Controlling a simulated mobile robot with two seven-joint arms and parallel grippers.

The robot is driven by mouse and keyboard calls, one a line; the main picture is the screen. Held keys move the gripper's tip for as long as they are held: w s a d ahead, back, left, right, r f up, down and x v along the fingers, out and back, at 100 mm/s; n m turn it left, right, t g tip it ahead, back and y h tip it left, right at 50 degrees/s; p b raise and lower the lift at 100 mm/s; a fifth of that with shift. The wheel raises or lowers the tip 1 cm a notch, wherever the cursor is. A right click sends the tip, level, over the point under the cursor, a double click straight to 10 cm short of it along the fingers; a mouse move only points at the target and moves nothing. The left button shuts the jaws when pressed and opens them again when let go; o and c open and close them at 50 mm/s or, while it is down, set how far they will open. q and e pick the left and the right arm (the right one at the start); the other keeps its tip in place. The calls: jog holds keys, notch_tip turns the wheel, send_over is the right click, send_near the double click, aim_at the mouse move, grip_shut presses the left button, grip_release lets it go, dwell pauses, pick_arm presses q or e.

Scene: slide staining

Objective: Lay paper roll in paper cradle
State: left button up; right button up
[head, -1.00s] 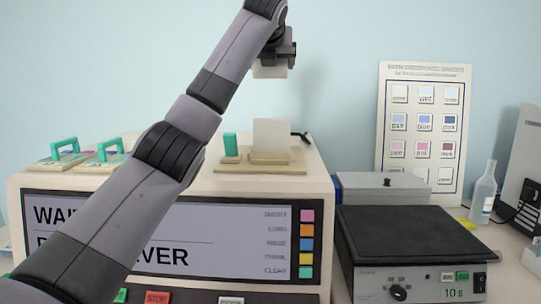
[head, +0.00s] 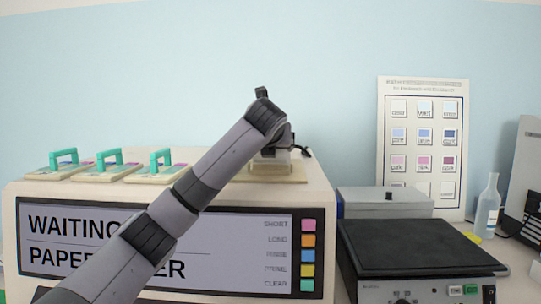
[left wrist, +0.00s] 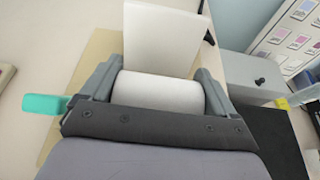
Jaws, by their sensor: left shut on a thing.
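The white paper roll (left wrist: 158,92) lies between the two fingers of my left gripper (left wrist: 158,74) in the left wrist view. In the head view the gripper (head: 277,137) is low over the paper cradle (head: 278,175) on top of the machine, with a sliver of white under it. The cradle's beige base (left wrist: 98,58) shows around the fingers, with a white upright sheet (left wrist: 163,35) just beyond the roll. A teal tab (left wrist: 45,105) sits at the left. I cannot tell whether the roll touches the cradle. My right gripper is in neither view.
Several teal-handled plates (head: 118,165) stand left on the machine top. The machine's screen (head: 75,235) is partly behind my arm. A black-topped heater (head: 415,245), grey box (head: 388,203) and bottle (head: 488,208) are at the right. A chart (head: 424,140) stands behind.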

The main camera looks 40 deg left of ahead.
pick_arm(q)
notch_tip(320, 180, down, 2)
jog(key=shift+f, duration=0.1)
jog(key=o, duration=0.8)
jog(key=shift+o, duration=0.2)
jog(key=shift+s+d+r, duration=0.15)
jog(key=shift+r, duration=0.05)
jog(key=b+v, duration=0.1)
jog(key=v, duration=1)
jog(key=shift+s+d+r, duration=0.15)
jog(key=shift+s, duration=0.05)
